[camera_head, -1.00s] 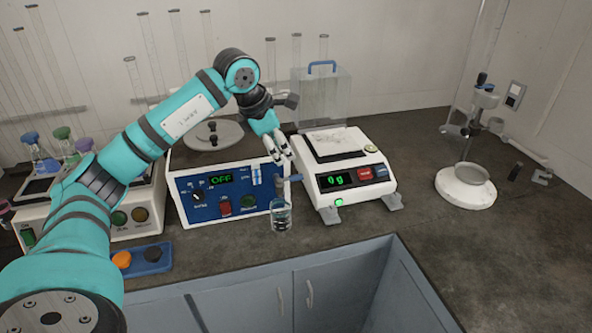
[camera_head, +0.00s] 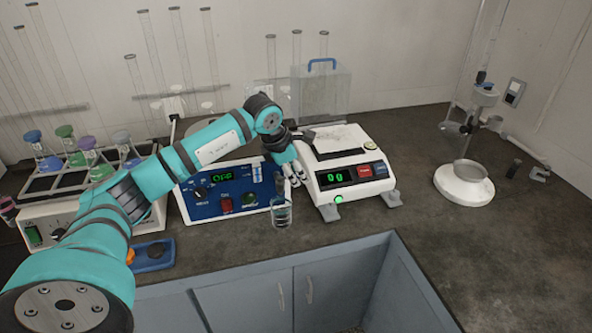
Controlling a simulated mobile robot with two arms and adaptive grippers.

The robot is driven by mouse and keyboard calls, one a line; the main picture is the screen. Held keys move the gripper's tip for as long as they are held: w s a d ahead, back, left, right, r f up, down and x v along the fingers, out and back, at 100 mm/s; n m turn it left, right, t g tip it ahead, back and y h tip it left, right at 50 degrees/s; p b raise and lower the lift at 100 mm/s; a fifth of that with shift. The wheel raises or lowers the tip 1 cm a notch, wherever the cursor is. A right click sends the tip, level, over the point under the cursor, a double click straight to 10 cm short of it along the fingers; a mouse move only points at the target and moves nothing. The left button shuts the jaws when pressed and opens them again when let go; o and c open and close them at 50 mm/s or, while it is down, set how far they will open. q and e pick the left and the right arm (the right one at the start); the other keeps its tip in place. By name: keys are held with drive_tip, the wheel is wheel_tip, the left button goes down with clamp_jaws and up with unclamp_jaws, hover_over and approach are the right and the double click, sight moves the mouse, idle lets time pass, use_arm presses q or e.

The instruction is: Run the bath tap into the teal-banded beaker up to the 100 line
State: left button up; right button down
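A small clear beaker (camera_head: 281,213) stands on the bench at the front right corner of the water bath (camera_head: 222,205). It looks mostly clear; I cannot make out its teal band, its lines or any water level. The bath has a blue front panel, and its display reads OFF. My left gripper (camera_head: 295,180) is just above and right of the beaker, at the bath's right front corner where the tap is. It hides most of the tap. I cannot tell whether its fingers touch the tap or how far apart they are. My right gripper is out of view.
A balance (camera_head: 351,177) reading 0 g stands close to the right of the beaker. A rack of stoppered flasks (camera_head: 75,182) is at the left, and a blue tray (camera_head: 155,252) lies in front. A ring stand (camera_head: 465,180) is at the right. The bench's front edge is near.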

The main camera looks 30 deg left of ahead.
use_arm(q)
clamp_jaws()
drive_tip(key=shift+s+d+f+m+h+b, duration=0.15)
drive_tip(key=shift+m+h+b, duration=0.25)
drive_tip(key=shift+m+b, duration=0.35)
drive_tip(key=shift+s+d+r+m+g+h+b, duration=0.15)
drive_tip(key=shift+s+d+m+g+h+b, duration=0.15)
drive_tip(key=shift+m, duration=0.7)
drive_tip(key=shift+s+d+r+m+g+h+b, duration=0.1)
drive_tip(key=shift+s+m+g+h+b, duration=0.25)
drive_tip(key=shift+m, duration=0.6)
drive_tip(key=shift+a, duration=0.1)
